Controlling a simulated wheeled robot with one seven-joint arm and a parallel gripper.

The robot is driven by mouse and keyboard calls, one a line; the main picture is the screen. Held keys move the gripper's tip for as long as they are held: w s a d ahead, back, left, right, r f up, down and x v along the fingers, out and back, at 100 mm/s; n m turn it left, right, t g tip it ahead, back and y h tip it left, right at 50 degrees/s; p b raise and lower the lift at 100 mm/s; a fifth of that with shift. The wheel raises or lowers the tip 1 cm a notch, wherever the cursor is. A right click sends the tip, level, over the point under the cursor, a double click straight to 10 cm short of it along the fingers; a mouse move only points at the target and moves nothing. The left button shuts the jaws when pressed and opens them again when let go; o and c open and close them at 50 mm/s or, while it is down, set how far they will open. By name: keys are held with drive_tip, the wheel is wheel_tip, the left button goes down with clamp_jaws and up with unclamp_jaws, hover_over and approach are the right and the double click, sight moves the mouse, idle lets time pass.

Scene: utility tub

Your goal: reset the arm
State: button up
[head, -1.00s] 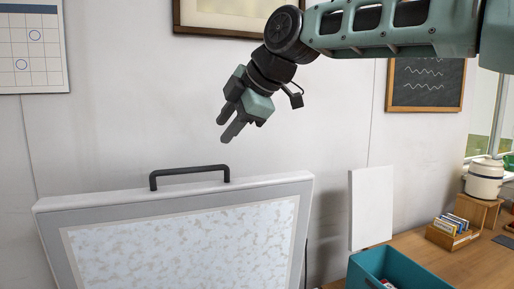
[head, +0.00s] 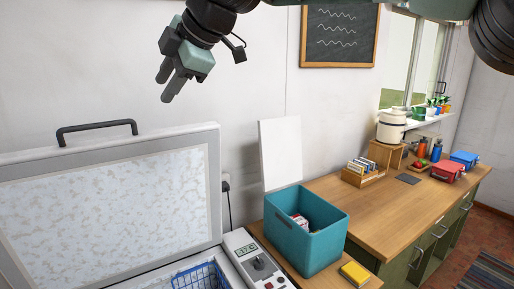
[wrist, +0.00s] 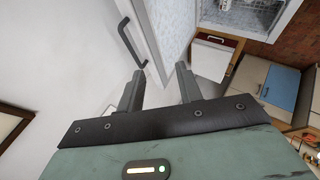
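My gripper (head: 167,84) hangs in the air in front of the white wall, at the upper left of the head view, above the raised lid of the white chest. Its fingers point down and to the left. In the wrist view my gripper (wrist: 160,88) shows two dark fingers spread apart with nothing between them. It touches nothing that I can see. The upper part of my arm runs out of the top of the head view.
The raised lid (head: 110,190) with its black handle (head: 97,130) stands below the gripper. A teal tub (head: 305,240) sits on the wooden counter (head: 400,215). A control panel (head: 257,262) and blue wire basket (head: 200,277) are lower centre. A chalkboard (head: 340,35) hangs on the wall.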

drive_tip(key=s+d+f+m+g+h+b, duration=0.1)
drive_tip(key=s+d+f+m+b, duration=0.15)
drive_tip(key=s+f, duration=0.4)
drive_tip(key=s+d+f+m+h+b, duration=0.2)
drive_tip(key=s+d+f+m, duration=0.15)
drive_tip(key=f, duration=0.55)
drive_tip(key=s+d+f+m+g+h+b, duration=0.1)
drive_tip(key=s+d+f+m+b, duration=0.1)
drive_tip(key=s+d+f, duration=0.35)
drive_tip(key=s+d+f+m+g+h+b, duration=0.1)
drive_tip(key=s+d+f+m+b, duration=0.1)
drive_tip(key=s+d+f+m, duration=0.3)
drive_tip(key=s+d+f+m+g+h+b, duration=0.1)
drive_tip(key=s+d+f+m, duration=0.4)
drive_tip(key=d+f, duration=0.8)
drive_tip(key=s+f+h+b, duration=0.1)
drive_tip(key=s+f+b, duration=0.1)
drive_tip(key=s, duration=0.1)
drive_tip(key=shift+s+d+b, duration=0.2)
drive_tip(key=shift+d+b, duration=0.1)
drive_tip(key=shift+d, duration=0.1)
drive_tip(key=shift+w, duration=0.15)
idle(2.5)
